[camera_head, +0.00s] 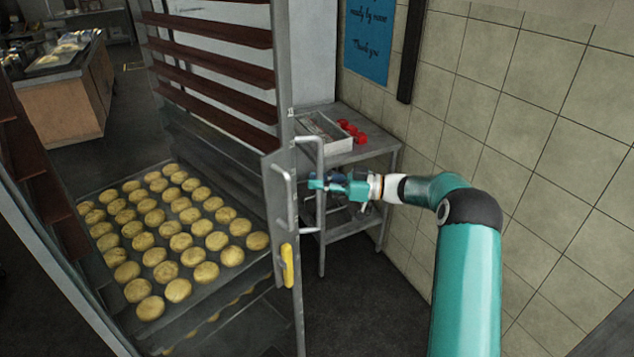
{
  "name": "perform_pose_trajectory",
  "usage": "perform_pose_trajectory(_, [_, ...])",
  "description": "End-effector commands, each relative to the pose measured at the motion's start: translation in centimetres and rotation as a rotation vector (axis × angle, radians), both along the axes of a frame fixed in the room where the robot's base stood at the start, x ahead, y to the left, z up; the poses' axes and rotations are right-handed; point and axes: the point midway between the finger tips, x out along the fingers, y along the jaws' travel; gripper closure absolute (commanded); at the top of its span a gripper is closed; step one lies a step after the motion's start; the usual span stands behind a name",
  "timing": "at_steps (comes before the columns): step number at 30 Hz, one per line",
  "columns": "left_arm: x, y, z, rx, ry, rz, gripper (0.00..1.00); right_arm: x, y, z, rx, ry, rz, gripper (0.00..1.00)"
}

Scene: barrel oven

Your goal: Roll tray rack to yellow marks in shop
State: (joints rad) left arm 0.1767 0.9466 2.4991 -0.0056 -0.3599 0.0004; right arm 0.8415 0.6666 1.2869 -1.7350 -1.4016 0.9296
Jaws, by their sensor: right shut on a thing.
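The tray rack (277,165) stands close in front of me, with a metal upright, dark red-brown rails and a tray (190,302) of several round golden buns low inside it. A metal bar handle (321,152) sticks out from the right side of its upright. My right gripper (318,184) reaches in from the right and is shut on this handle, though the fingertips are small and partly hidden. My left gripper is not in view.
A metal side table (372,154) with a white box (325,132) and red items (351,131) stands just behind the handle. A tiled wall (535,120) closes the right side. A wooden counter (65,108) stands at far left. Dark floor (350,290) is clear below my right arm.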

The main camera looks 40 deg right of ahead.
Motion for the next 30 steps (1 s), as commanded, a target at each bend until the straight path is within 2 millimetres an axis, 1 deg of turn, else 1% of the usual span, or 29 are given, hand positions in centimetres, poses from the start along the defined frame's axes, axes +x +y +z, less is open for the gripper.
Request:
perform_pose_trajectory(3, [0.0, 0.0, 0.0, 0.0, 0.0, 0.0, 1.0, -0.1, 0.2, 0.0, 0.004, -0.001, 0.005, 1.0])
perform_pose_trajectory(4, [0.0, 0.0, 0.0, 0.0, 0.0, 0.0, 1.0, -0.1, 0.1, -0.1, 0.004, -0.001, 0.005, 0.78])
perform_pose_trajectory(6, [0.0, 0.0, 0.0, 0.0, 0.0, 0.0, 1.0, -0.2, 0.1, -0.1, 0.004, -0.001, 0.004, 0.66])
perform_pose_trajectory(8, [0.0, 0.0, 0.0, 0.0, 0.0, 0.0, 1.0, -0.2, 0.0, 0.0, 0.004, -0.001, 0.003, 0.57])
perform_pose_trajectory(17, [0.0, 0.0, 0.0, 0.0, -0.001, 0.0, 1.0, -0.3, -0.1, 0.0, 0.004, 0.0, 0.0, 0.57])
perform_pose_trajectory(20, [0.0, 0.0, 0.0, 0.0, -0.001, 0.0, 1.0, -0.6, -0.4, -0.1, 0.003, 0.0, -0.001, 0.57])
perform_pose_trajectory(23, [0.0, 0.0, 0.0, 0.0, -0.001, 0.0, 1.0, -1.4, -1.1, -0.1, 0.003, 0.0, -0.003, 0.57])
perform_pose_trajectory(26, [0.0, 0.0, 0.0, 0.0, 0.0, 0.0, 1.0, -2.7, -2.1, -0.1, 0.002, 0.0, -0.004, 0.57])
perform_pose_trajectory(30, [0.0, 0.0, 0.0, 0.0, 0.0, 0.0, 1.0, -5.0, -3.9, -0.1, 0.003, 0.001, -0.006, 0.57])
